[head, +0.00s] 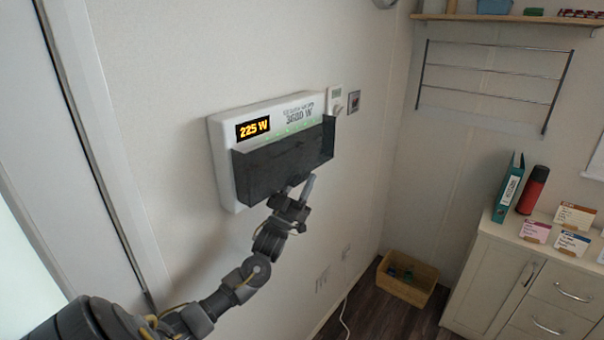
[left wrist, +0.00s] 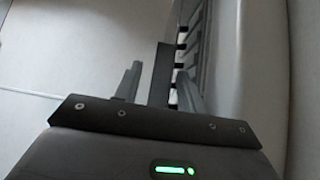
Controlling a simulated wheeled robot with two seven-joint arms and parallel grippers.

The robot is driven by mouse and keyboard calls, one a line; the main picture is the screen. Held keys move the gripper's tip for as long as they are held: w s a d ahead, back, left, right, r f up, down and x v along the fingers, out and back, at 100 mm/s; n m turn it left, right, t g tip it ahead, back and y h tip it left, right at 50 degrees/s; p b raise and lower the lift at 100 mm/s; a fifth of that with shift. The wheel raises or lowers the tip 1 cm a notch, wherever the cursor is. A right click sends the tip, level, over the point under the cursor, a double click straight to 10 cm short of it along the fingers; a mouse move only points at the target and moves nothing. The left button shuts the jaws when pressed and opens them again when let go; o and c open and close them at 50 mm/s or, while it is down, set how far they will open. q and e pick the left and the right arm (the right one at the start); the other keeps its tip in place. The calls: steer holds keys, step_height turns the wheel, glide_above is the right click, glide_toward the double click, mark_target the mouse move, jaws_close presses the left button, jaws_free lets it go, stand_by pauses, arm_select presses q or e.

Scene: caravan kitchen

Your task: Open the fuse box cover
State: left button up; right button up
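The white fuse box (head: 222,165) is on the wall in the head view, with a lit "225 W" display at its upper left. Its dark cover (head: 275,165) spans the lower front and seems to stand out from the box. My left gripper (head: 300,184) is at the cover's lower edge, right of its middle. In the left wrist view the fingers of the left gripper (left wrist: 160,88) are apart, with the cover's edge (left wrist: 160,72) between them. One finger is on the side of the dark slotted row. Contact cannot be told. My right gripper is not in view.
A small thermostat (head: 335,98) and a switch (head: 354,101) are on the wall right of the box. A wicker basket (head: 405,290) is on the floor below. A cabinet (head: 500,285) with a binder (head: 508,188) and a red flask (head: 532,190) stands at right.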

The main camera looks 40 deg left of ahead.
arm_select(q)
steer(key=shift+w+r, duration=0.15)
steer(key=shift+w, duration=0.05)
jaws_close()
stand_by(0.3)
